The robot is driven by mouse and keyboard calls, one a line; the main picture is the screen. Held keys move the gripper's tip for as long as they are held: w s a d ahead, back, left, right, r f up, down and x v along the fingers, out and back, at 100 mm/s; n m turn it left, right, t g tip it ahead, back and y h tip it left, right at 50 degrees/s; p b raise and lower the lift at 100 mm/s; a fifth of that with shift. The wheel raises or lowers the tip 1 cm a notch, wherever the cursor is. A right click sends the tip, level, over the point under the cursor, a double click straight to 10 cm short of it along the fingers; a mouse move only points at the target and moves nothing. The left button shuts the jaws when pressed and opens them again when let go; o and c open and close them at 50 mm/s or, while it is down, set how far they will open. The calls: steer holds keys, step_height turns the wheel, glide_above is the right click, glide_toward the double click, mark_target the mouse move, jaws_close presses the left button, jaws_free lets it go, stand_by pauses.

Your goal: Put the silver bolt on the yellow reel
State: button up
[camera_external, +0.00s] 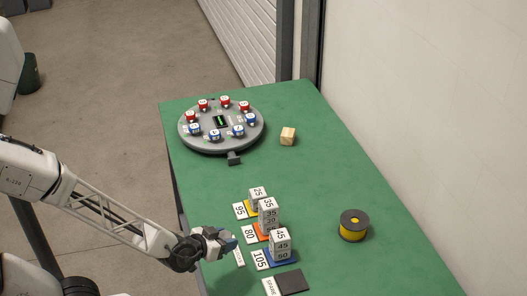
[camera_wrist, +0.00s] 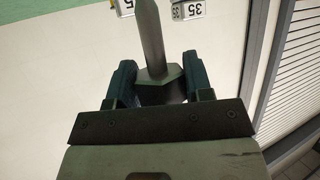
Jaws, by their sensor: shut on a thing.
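The yellow reel (camera_external: 352,234) stands upright on the right side of the green table, its dark round flange facing up. My gripper (camera_external: 226,242) is at the table's left edge, beside the numbered blocks and well left of the reel. In the wrist view my gripper (camera_wrist: 157,78) is shut on the silver bolt (camera_wrist: 152,38). The bolt's wide head sits between the dark fingers and its tapering shank points away from the gripper. In the external view I cannot make out the bolt clearly. The reel is not in the wrist view.
Stacked numbered blocks (camera_external: 268,216) stand on coloured pads between my gripper and the reel, with number cards beside them. A dark pad (camera_external: 292,282) lies at the front. Table around the reel is clear.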

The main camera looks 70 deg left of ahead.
steer(key=w+a+r+m+h, duration=0.1)
steer(key=w+r, duration=0.2)
steer(key=w, duration=0.8)
steer(key=w+a+r+h, duration=0.1)
steer(key=w+r, duration=0.2)
steer(key=w, duration=0.9)
steer(key=m+t, duration=0.1)
steer(key=m, duration=0.1)
glide_above(355, 220)
steer(key=shift+r+h, duration=0.2)
steer(key=shift+h, duration=0.2)
steer(key=shift+f, duration=0.1)
step_height(355, 220, down, 6)
steer(key=shift+f, duration=0.1)
steer(key=shift+f, duration=1.85)
steer(key=shift+f, duration=0.15)
